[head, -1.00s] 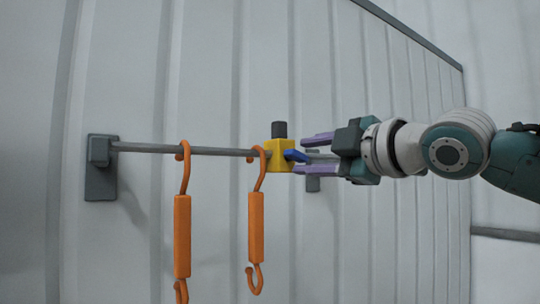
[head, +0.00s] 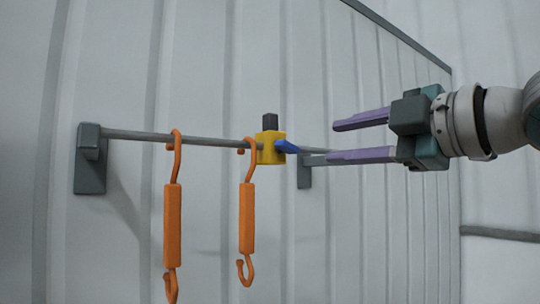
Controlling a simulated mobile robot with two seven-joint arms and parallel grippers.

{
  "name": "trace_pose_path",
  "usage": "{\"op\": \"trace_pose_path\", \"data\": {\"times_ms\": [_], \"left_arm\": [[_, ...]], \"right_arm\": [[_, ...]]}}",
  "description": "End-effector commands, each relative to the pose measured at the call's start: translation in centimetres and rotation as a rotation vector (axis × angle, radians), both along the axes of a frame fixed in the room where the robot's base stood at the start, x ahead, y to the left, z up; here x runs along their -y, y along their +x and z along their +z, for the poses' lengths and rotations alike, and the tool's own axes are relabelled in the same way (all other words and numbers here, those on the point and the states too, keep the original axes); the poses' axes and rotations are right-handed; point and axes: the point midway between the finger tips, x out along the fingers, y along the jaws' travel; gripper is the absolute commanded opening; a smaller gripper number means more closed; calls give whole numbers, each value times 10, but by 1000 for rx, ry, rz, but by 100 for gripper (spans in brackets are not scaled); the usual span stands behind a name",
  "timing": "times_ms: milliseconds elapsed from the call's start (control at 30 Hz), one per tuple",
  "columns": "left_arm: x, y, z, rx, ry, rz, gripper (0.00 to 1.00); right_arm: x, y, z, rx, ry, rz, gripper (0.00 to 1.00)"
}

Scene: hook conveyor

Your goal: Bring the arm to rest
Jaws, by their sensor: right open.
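My right gripper (head: 362,138) is at the right of the head view, its two purple fingers apart and pointing left. It is open and nothing is between the fingers. The lower finger appears in front of the right end of the rail. My left gripper is not in view.
A grey rail (head: 215,140) runs along the ribbed wall from a left bracket (head: 90,160) to a right bracket (head: 305,172). Two orange hooks, left (head: 173,225) and right (head: 247,218), hang from it. A dark knob (head: 270,121) tops the yellow block.

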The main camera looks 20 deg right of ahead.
Motion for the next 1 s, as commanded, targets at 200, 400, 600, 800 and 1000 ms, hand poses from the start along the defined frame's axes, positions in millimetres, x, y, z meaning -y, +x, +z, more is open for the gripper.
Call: {"op": "trace_pose_path", "data": {"times_ms": [200,400,600,800,1000], "left_arm": [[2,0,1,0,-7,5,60],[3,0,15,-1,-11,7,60],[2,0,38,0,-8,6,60],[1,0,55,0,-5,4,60],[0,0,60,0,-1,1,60]], "right_arm": [[-2,0,-3,-11,6,1,45],[-26,-14,-77,-247,132,-35,45],[-44,-88,-198,-702,402,-260,45],[-37,-203,-276,-1103,630,-639,45],[-30,-276,-301,-1290,718,-895,45]]}}
